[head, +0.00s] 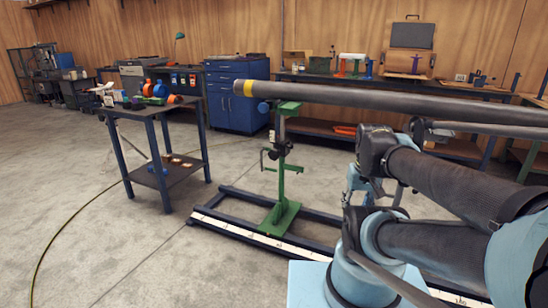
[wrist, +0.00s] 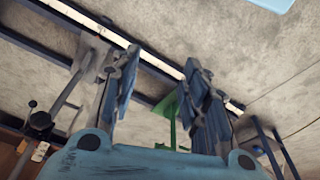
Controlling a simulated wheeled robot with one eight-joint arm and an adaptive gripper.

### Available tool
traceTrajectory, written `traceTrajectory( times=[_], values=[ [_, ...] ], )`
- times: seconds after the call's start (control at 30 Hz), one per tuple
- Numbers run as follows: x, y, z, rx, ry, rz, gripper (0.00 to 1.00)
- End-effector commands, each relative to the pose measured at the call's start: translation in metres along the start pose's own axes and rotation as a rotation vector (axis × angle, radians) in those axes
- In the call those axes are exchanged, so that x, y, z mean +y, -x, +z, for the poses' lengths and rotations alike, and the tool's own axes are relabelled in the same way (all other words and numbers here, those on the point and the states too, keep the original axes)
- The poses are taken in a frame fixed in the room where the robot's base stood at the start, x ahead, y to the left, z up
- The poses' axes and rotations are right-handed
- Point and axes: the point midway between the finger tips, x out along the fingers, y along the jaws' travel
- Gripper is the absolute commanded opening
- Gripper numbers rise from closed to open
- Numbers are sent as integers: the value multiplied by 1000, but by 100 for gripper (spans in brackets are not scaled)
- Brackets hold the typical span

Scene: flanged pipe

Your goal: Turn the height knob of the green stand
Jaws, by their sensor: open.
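The green stand (head: 281,178) stands upright on a dark floor rail in the head view, under the left part of the pipe (head: 340,94). A green crank-like side handle and small dark fittings show on its post; I cannot tell for sure which is the height knob. In the wrist view part of the green stand (wrist: 171,106) shows between and beyond the fingers, partly hidden by the right finger. My gripper (wrist: 161,60) is open, with nothing between its fingers, apart from the stand.
A dark side table (head: 153,115) with tools stands left of the stand. The floor rails (head: 258,238) carry a white scale strip. A blue cabinet (head: 237,95) and workbenches line the back wall. A grey stand with a black knob (wrist: 40,121) shows at left in the wrist view.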

Motion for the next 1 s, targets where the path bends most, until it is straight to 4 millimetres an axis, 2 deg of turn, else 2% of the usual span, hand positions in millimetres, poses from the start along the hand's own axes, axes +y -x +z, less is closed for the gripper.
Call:
traceTrajectory(
  times=[0.07,0.27,0.63,1.0],
  values=[
    [-2,2,0,2,-13,-10,43],
    [-18,15,-32,1,-110,-81,43],
    [-58,38,-124,-22,-360,-272,43],
    [-93,42,-223,-82,-603,-461,43]
  ],
)
